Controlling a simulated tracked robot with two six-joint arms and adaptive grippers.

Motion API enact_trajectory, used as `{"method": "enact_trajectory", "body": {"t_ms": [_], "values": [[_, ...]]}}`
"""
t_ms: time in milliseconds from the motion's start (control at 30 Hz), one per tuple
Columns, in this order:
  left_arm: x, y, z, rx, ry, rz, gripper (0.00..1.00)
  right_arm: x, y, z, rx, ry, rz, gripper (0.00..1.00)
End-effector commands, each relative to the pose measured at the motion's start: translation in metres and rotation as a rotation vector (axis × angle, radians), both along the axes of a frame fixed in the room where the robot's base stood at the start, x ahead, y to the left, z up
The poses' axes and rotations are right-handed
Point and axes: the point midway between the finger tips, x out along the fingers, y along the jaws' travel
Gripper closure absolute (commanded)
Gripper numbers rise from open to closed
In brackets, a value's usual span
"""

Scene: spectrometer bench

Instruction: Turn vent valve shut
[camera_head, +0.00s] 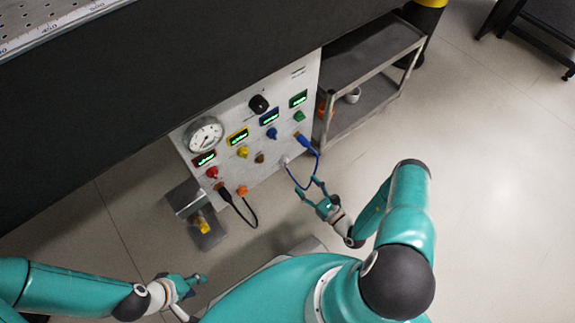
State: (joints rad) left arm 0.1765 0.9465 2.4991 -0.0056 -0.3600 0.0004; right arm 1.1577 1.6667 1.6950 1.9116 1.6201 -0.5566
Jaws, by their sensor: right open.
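The instrument panel (233,170) is light grey and carries a round gauge (204,135), a large black knob (259,104) and small red, yellow, blue and green knobs beside lit displays. I cannot tell which part is the vent valve. A yellow fitting (203,224) stands on a dark grey plate below the panel. My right gripper (310,187) is open in front of the panel's lower right, close to the blue cable (317,155); contact is unclear. My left gripper (202,280) is apart from the panel, low at the left, and its finger gap is unclear.
A black cable (250,212) loops out from the panel's lower edge. A grey shelf cart (366,98) holding a white cup (352,96) stands right of the panel. A dark bench side (130,90) runs behind. The floor (490,180) at the right is clear.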

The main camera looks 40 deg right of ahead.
Motion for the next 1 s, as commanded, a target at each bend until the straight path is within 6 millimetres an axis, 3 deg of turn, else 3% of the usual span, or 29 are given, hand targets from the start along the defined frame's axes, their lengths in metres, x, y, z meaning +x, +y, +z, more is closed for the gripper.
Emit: {"method": "enact_trajectory", "body": {"t_ms": [300, 500, 967, 1000], "values": [[0.000, 0.000, -0.022, 0.000, 0.000, 0.000, 0.60, 0.071, 0.008, -0.002, -0.004, -0.003, 0.010, 0.39], [0.000, 0.000, -0.029, 0.000, 0.000, 0.000, 0.60, 0.099, 0.010, -0.002, -0.001, -0.001, 0.008, 0.39], [0.000, 0.000, -0.031, 0.000, 0.000, 0.000, 0.60, 0.110, 0.011, 0.000, 0.000, 0.000, 0.006, 0.39], [0.000, 0.000, -0.031, 0.000, 0.000, 0.000, 0.60, 0.110, 0.011, 0.000, 0.000, 0.000, 0.006, 0.46]]}}
